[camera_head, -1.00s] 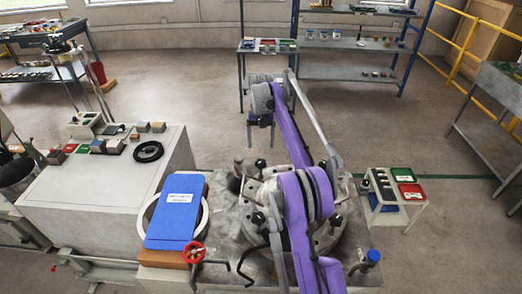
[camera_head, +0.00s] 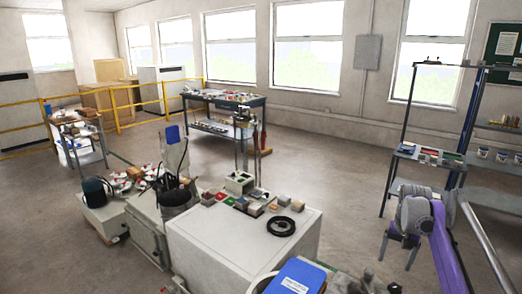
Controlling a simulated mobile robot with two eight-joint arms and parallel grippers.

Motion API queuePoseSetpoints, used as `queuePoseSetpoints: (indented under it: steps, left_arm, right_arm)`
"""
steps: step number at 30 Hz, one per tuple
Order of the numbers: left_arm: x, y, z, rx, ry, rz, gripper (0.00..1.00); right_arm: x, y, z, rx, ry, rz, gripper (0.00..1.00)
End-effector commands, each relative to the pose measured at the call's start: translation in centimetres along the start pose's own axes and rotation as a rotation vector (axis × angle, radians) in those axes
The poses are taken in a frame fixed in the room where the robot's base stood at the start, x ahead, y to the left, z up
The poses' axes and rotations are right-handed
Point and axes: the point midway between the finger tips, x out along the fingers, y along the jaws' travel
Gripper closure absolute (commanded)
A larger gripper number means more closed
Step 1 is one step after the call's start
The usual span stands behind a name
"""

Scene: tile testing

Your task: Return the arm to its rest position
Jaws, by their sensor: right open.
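My right arm's purple links enter at the lower right of the head view. My right gripper (camera_head: 397,262) hangs at the end of the arm with its fingers pointing down. It is open, and I see nothing between its fingers. It appears in front of the small table with tiles, over the floor. My left gripper is not in view.
A white cabinet (camera_head: 215,255) bears tile samples and a black ring (camera_head: 281,226). A blue board (camera_head: 300,277) lies at the bottom edge. A tile table (camera_head: 425,165) and a blue-post shelf stand at right. A workbench (camera_head: 225,100) stands behind; open floor lies between.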

Motion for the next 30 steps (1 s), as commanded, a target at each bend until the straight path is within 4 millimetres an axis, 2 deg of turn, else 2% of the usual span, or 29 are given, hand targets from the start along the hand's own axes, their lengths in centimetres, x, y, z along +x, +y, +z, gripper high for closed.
queuePoseSetpoints:
  steps: [1, 6, 10, 14, 20, 24, 27, 30]
  left_arm:
    - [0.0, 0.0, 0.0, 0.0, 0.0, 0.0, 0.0]
    - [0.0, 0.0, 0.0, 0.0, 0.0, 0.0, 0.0]
    - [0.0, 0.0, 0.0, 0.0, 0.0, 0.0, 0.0]
    - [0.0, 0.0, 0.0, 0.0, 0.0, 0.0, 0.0]
    - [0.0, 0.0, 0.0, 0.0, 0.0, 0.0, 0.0]
    - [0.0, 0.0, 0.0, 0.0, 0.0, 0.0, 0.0]
    - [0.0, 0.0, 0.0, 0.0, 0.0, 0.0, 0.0]
    - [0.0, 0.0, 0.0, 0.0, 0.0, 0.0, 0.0]
  right_arm:
    - [-1.0, -1.2, 1.8, -0.032, 0.018, -0.005, 0.16]
    - [-3.1, -4.2, 7.5, -0.134, 0.09, -0.024, 0.16]
    - [-3.8, -5.6, 12.7, -0.211, 0.144, -0.04, 0.16]
    - [-3.6, -6.4, 18.2, -0.287, 0.197, -0.059, 0.16]
    - [-1.6, -6.3, 27.0, -0.403, 0.28, -0.092, 0.16]
    - [0.9, -5.5, 32.8, -0.48, 0.337, -0.117, 0.16]
    - [2.9, -4.9, 36.2, -0.527, 0.373, -0.133, 0.16]
    - [4.6, -4.3, 38.6, -0.561, 0.399, -0.145, 0.16]
